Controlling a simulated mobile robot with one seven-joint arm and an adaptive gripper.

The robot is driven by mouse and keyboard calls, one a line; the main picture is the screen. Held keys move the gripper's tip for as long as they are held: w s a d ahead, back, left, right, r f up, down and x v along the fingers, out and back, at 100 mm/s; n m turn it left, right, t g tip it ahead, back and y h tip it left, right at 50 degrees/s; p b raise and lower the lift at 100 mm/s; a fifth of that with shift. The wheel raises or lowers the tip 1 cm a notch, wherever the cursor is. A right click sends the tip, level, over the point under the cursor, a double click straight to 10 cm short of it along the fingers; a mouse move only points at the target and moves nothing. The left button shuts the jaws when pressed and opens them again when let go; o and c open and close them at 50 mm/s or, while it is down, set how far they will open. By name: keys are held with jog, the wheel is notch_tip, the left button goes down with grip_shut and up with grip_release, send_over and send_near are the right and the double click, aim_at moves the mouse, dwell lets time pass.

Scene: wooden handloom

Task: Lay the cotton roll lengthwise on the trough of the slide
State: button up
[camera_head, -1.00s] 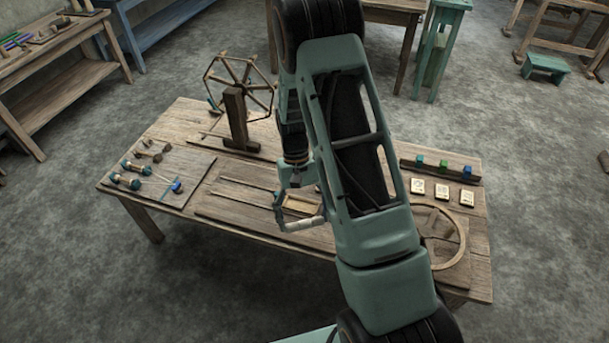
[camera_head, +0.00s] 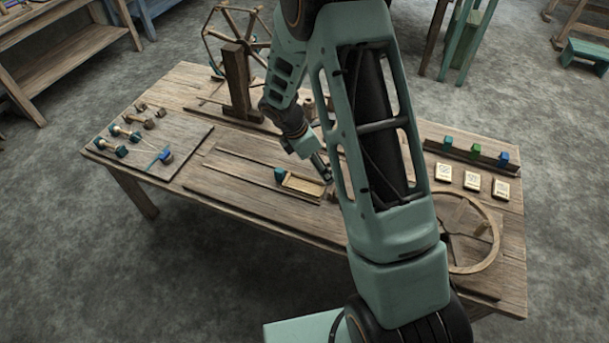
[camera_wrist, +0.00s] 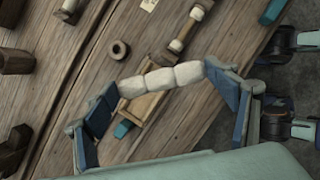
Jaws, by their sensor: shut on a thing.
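The cotton roll (camera_wrist: 160,80) is a white, segmented roll held end to end between the blue fingers of my gripper (camera_wrist: 165,78) in the wrist view. The slide's wooden trough (camera_wrist: 142,107) shows beneath it, and the roll lies at an angle across the trough's line. The roll appears above the trough; I cannot tell the gap. In the head view the slide (camera_head: 303,185), with a teal block at its left end, sits between two thin rails. My gripper (camera_head: 325,172) is by its back right end, partly hidden by my arm, and the roll cannot be made out there.
A wooden wheel on a post (camera_head: 238,85) stands at the back left of the table. A board with small spools (camera_head: 130,137) lies left. A round wooden hoop (camera_head: 490,245), several marked tiles (camera_head: 472,180) and a rack with coloured blocks (camera_head: 475,152) are right.

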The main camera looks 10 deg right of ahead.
jog(key=w+a+f+n+t+b, duration=0.1)
jog(key=f+n+b, duration=0.2)
jog(key=b, duration=0.1)
jog(key=w+a+f+n+t+y+b, duration=0.1)
jog(key=f+n+b, duration=0.1)
jog(key=f+b, duration=0.1)
jog(key=w+a+f+n+b, duration=0.1)
jog(key=w+f+n+b, duration=0.1)
jog(key=f+n+b, duration=0.1)
notch_tip(320, 180, down, 2)
jog(key=shift+w+a+f+n+t+y+b, duration=0.1)
jog(key=shift+n+t+y+b, duration=0.25)
jog(key=shift+b, duration=0.45)
jog(key=o, duration=0.8)
jog(key=shift+o, duration=0.3)
